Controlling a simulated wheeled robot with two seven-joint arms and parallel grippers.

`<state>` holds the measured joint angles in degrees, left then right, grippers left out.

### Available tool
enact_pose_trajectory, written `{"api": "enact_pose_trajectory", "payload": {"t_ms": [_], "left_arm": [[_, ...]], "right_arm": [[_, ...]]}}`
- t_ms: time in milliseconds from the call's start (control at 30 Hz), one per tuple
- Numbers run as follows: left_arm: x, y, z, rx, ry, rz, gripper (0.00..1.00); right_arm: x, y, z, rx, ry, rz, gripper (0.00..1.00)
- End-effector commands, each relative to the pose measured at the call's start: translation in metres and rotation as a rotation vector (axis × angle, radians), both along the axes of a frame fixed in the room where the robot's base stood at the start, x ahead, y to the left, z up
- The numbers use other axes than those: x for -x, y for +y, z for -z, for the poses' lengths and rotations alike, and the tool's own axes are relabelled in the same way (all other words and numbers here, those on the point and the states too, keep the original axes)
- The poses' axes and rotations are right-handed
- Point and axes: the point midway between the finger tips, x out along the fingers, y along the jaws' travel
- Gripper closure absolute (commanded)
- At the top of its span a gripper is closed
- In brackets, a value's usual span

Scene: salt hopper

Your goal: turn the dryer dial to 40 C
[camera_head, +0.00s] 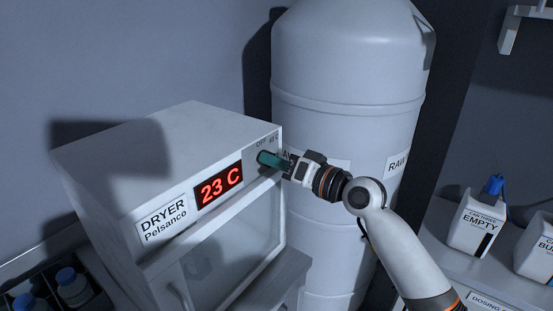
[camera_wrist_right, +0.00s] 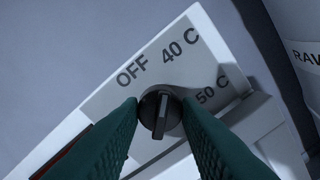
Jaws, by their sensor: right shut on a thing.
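The white dryer (camera_head: 120,165) stands at the left in the head view, its red display (camera_head: 218,185) reading 23 C. The dark round dial (camera_wrist_right: 160,113) shows in the wrist view with labels OFF, 40 C and 50 C around its upper side. Its raised ridge runs nearly upright there; its upper end points roughly between OFF and 40 C. My right gripper (camera_head: 264,158) is at the dryer's upper right front, its green fingers on either side of the dial and shut on it. The fingers hide the dial in the head view. My left gripper is not in view.
A large pale drum (camera_head: 350,65) stands close behind and right of the dryer, near my right arm. White containers, one labelled EMPTY (camera_head: 474,228), stand on a shelf at the right. Bottles (camera_head: 72,287) sit in a dark crate at lower left.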

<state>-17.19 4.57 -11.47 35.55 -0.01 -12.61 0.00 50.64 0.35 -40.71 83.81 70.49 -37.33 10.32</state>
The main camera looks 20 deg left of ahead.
Motion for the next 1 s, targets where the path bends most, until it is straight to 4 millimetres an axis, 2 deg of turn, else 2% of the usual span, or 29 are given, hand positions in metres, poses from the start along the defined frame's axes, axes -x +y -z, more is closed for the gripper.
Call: {"api": "enact_pose_trajectory", "payload": {"t_ms": [567, 600, 700, 1000], "left_arm": [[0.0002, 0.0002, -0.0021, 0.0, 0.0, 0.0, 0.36], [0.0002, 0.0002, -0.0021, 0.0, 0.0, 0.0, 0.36], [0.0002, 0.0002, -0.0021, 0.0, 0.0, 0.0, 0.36], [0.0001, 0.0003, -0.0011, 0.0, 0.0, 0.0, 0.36]], "right_arm": [[-0.0011, -0.0009, -0.0027, -0.016, 0.026, 0.004, 0.93], [-0.0011, -0.0009, -0.0028, -0.016, 0.026, 0.004, 0.63], [-0.0009, -0.0007, -0.0022, -0.015, 0.026, 0.003, 0.48], [0.0, -0.0017, -0.0005, -0.013, 0.027, 0.001, 0.48]]}}
